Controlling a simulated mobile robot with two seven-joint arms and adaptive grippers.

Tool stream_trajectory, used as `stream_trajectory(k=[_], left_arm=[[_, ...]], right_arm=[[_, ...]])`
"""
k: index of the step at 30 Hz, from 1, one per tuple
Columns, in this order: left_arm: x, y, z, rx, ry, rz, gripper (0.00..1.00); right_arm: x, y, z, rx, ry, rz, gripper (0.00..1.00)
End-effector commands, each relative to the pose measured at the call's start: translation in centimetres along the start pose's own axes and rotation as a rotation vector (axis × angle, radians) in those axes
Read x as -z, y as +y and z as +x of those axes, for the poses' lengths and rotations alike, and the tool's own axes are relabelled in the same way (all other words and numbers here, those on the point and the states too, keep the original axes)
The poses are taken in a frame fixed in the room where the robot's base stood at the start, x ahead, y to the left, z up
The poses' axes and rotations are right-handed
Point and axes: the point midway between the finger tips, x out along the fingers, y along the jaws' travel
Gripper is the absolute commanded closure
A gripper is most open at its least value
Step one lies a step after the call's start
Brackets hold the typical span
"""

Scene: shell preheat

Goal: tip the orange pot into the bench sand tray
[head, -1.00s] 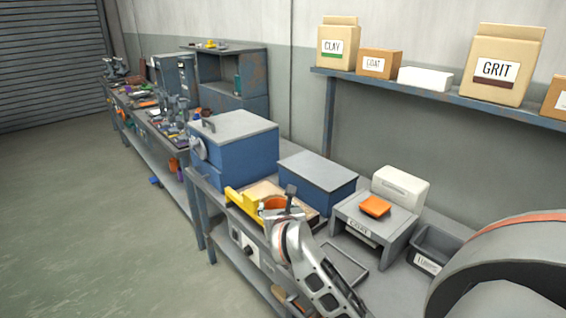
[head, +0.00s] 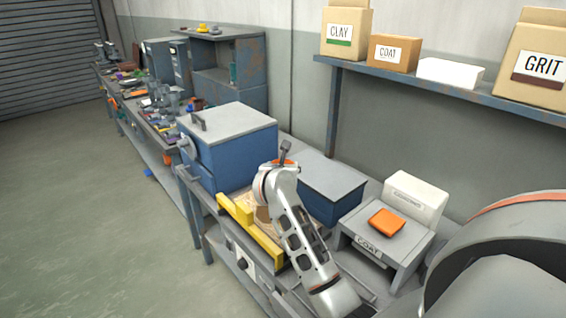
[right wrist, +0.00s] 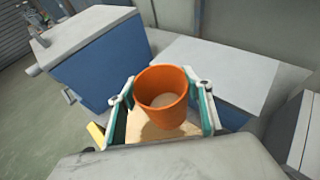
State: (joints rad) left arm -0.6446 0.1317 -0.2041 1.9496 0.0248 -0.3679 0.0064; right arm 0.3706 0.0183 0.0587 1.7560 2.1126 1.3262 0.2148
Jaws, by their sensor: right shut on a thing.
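The orange pot (right wrist: 160,105) is upright between the two fingers of my right gripper (right wrist: 160,108) in the right wrist view. The gripper is shut on it, and something tan shows inside its rim. In the head view, my gripper and wrist hide nearly all of the pot; only a sliver of orange (head: 283,161) shows. A tan, sandy-looking surface with a yellow edge (head: 250,228), seemingly the sand tray, lies on the bench under the wrist. The pot is over this tan surface (right wrist: 120,131) in the wrist view. My left gripper is not in view.
A blue box with a grey lid (head: 228,145) stands left of the gripper. A lower blue box (head: 328,188) stands right behind it. A shelf (head: 450,88) holds bags and boxes.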

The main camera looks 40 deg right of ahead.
Motion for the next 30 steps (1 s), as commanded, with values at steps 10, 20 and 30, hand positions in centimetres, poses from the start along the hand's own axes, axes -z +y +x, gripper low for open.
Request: stream_trajectory(k=[10,20,30], left_arm=[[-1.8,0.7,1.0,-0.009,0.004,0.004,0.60],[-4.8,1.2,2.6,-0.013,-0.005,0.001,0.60],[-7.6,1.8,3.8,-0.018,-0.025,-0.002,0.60]], right_arm=[[1.3,0.1,0.5,0.117,-0.129,-0.288,0.90],[2.0,0.6,0.6,0.246,-0.269,-0.599,0.90],[2.8,1.3,0.6,0.367,-0.398,-0.892,0.90]])
